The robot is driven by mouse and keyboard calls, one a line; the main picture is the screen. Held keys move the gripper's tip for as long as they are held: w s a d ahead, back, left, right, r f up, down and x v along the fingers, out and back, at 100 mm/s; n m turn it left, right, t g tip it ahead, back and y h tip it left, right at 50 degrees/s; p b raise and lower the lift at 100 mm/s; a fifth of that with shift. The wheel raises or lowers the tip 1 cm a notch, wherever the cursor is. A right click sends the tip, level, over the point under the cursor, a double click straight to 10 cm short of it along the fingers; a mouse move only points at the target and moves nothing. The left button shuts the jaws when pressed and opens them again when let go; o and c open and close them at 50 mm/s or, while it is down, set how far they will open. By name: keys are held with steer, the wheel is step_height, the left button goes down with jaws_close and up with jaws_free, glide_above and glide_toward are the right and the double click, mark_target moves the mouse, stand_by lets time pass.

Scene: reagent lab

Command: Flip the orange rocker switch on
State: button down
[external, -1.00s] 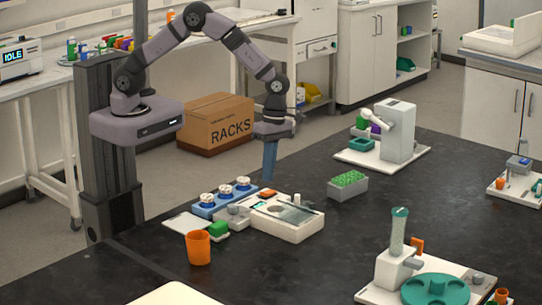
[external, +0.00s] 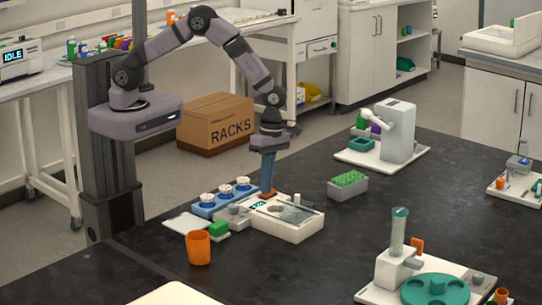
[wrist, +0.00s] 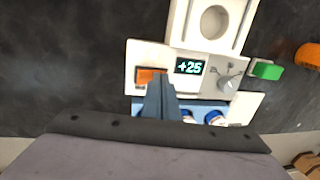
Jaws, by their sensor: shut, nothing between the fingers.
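A grey knob (wrist: 227,82) is to the right of the display. My gripper (external: 267,190) is shut and empty, pointing down with its blue fingertips at the orange switch (external: 267,195). In the wrist view the fingertips (wrist: 158,80) overlap the switch's lower right part. I cannot tell whether they touch it or how the rocker is tilted.
Blue-and-white round pieces on a blue base (external: 205,208) stand close behind the device. A green block (external: 218,229) and an orange cup (external: 198,247) are in front on the left. A grey rack with green contents (external: 347,186) is to the right. The dark table between is clear.

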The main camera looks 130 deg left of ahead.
steer(key=shift+s+d+f, duration=0.1)
steer(key=shift+s+f, duration=0.15)
steer(key=shift+f, duration=0.1)
steer(key=shift+a, duration=0.85)
steer(key=shift+r+p, duration=0.5)
steer(key=shift+p, duration=0.15)
step_height(320, 180, up, 13)
steer(key=a, duration=0.2)
steer(key=shift+w+r+b, duration=0.2)
steer(key=shift+b, duration=0.25)
steer(key=shift+f+b, duration=0.15)
steer(key=shift+b, duration=0.55)
steer(key=shift+d+b, duration=0.2)
steer(key=shift+b, duration=0.85)
